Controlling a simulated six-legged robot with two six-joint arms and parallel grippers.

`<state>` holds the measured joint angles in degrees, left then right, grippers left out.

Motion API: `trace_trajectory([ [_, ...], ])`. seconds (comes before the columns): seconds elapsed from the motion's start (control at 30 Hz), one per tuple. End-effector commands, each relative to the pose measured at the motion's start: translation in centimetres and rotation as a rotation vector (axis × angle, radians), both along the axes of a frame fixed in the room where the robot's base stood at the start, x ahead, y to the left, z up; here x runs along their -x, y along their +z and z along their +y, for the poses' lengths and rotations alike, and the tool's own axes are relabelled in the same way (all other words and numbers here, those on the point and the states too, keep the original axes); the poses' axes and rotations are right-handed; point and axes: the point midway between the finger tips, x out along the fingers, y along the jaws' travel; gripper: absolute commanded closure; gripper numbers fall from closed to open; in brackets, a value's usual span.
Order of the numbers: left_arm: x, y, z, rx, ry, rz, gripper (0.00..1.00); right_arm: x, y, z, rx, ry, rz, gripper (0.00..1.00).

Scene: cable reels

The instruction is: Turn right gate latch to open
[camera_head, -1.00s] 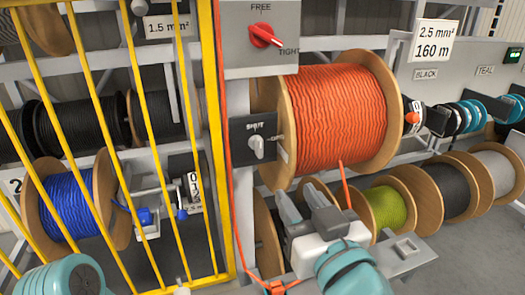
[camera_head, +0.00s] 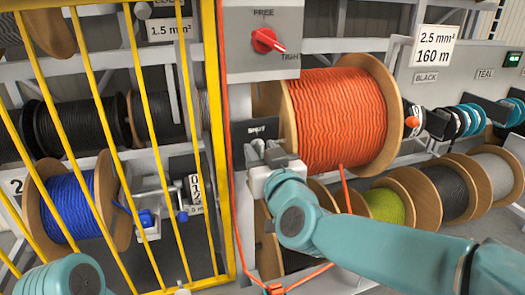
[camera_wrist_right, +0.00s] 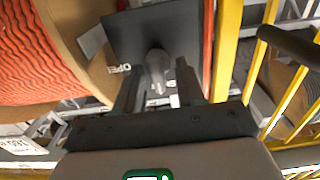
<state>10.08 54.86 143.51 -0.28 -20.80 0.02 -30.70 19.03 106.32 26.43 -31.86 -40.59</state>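The gate latch is a black plate (camera_head: 240,132) on the post right of the yellow barred gate (camera_head: 217,150). Its top label is partly visible, and my right gripper covers most of the lower plate in the head view. In the right wrist view the plate (camera_wrist_right: 180,28) carries an OPEN label and a grey knob (camera_wrist_right: 156,64). My right gripper (camera_head: 266,157) is at the latch. Its two fingers (camera_wrist_right: 159,82) stand apart on either side of the knob, with a gap visible.
A red-handled FREE/TIGHT switch (camera_head: 264,40) sits above the latch. A large orange cable reel (camera_head: 340,118) is close on the right. An orange strand (camera_head: 236,200) runs down the post. A blue reel (camera_head: 68,205) is behind the gate bars.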

Motion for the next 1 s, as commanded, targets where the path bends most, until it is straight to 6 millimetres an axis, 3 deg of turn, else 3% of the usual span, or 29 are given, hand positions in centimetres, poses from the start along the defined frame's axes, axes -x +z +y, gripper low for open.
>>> trace_trajectory([
  [0.2,0.0,0.0,0.0,0.0,0.0,0.0,1.0,-0.1,0.0,-0.2,0.0,-0.001,0.0,0.62],
  [0.3,0.0,0.0,0.0,0.0,0.0,0.0,1.0,0.0,0.0,-0.2,0.0,-0.001,0.0,0.94],
  [0.33,0.0,0.0,0.0,0.0,0.0,0.0,1.0,-0.1,0.0,-0.2,0.0,-0.001,0.0,1.0],
  [0.67,0.0,-0.3,0.0,0.0,0.0,0.0,1.0,0.0,-0.1,-0.1,-0.03,0.0,0.01,1.0],
  [1.0,0.0,-2.0,0.0,0.0,0.0,0.0,1.0,-0.1,-0.4,-0.2,-0.235,0.0,0.077,1.0],
])
